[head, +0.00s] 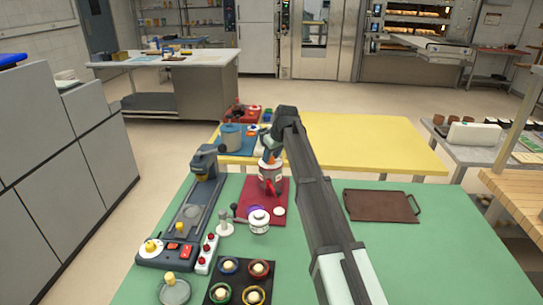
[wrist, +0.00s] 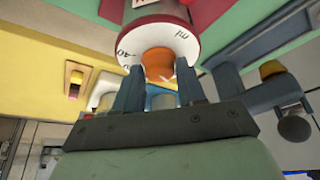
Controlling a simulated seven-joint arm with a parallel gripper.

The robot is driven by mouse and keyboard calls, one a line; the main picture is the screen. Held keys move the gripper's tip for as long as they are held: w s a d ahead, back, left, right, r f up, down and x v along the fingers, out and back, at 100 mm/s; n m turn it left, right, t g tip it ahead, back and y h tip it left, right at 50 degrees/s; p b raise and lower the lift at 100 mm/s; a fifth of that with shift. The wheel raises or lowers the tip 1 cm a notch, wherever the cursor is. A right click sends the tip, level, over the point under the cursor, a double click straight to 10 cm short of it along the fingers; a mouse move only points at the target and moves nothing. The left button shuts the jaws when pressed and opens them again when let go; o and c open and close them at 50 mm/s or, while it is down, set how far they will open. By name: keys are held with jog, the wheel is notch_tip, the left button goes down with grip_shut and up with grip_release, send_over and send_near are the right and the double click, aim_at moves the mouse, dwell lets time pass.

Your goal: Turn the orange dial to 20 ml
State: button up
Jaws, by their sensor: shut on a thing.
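The orange dial (wrist: 158,63) sits at the middle of a white round scale (wrist: 190,37) with a dark red rim. On the scale I read "40" at the left and "ml" at the upper right; the rest is hidden or too small. My gripper (wrist: 160,85) has one finger on each side of the dial and is shut on it. In the head view, my gripper (head: 270,146) reaches down to the top of the white and red dispenser (head: 270,174), which stands on a red mat (head: 253,211). I cannot read which mark the dial points to.
A long dark device (head: 193,208) with a blue-grey head stands left of the red mat. A brown tray (head: 381,205) lies to the right. The green table (head: 430,260) is clear at front right.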

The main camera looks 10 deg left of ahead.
jog(key=shift+c, duration=0.7)
jog(key=shift+m, duration=0.3)
jog(key=m+h, duration=0.1)
jog(key=m, duration=0.1)
jog(key=shift+s+a+m+t, duration=0.1)
jog(key=shift+m+t, duration=0.3)
jog(key=m+h, duration=0.1)
jog(key=m, duration=0.2)
jog(key=shift+a+m+t, duration=0.1)
jog(key=shift+m+t, duration=0.2)
jog(key=m+h, duration=0.2)
jog(key=m, duration=0.2)
jog(key=shift+a, duration=0.1)
jog(key=shift+m+h, duration=0.6)
jog(key=shift+m, duration=1)
